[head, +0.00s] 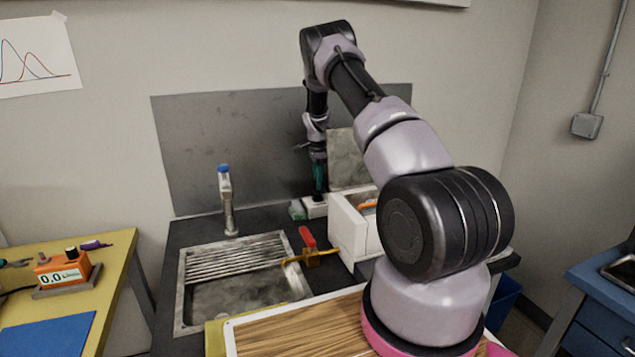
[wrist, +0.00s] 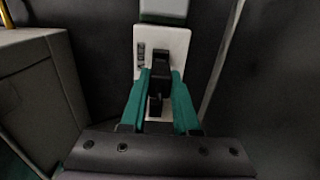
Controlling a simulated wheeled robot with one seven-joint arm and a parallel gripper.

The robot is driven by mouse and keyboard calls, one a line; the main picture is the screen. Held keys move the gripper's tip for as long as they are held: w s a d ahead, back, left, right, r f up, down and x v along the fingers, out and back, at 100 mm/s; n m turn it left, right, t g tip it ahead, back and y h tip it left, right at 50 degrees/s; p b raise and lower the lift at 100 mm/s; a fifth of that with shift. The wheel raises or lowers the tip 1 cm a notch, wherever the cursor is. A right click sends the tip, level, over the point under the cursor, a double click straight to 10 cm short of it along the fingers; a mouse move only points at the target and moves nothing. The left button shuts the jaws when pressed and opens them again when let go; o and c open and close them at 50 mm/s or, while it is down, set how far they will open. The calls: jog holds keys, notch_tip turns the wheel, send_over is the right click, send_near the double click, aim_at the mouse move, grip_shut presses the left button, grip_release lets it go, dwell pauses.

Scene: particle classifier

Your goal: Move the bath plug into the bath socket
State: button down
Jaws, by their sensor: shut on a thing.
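The bath plug (wrist: 158,72) is a small black block between the green fingers of my gripper (wrist: 161,82) in the wrist view. My gripper is shut on it. The bath socket (wrist: 178,47) looks like a white plate with small dark marks, directly behind the plug. The plug overlaps the plate, but I cannot tell whether it is seated, touching or just apart. In the head view my gripper (head: 319,182) points down at the back of the counter, above the white socket block (head: 313,208). The plug is too small and dark to make out clearly there.
A grey-green piece (wrist: 163,8) adjoins the plate's far end. A white box (head: 345,228) stands just right of the socket. A sink (head: 190,328), a tap (head: 228,200) and a red-handled tool (head: 307,238) lie left and in front. A grey panel (head: 230,130) stands behind.

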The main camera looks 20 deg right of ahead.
jog(key=shift+f, duration=1.5)
jog(key=c, duration=0.6)
grip_release()
notch_tip(320, 180, up, 11)
jog(key=shift+f, duration=0.1)
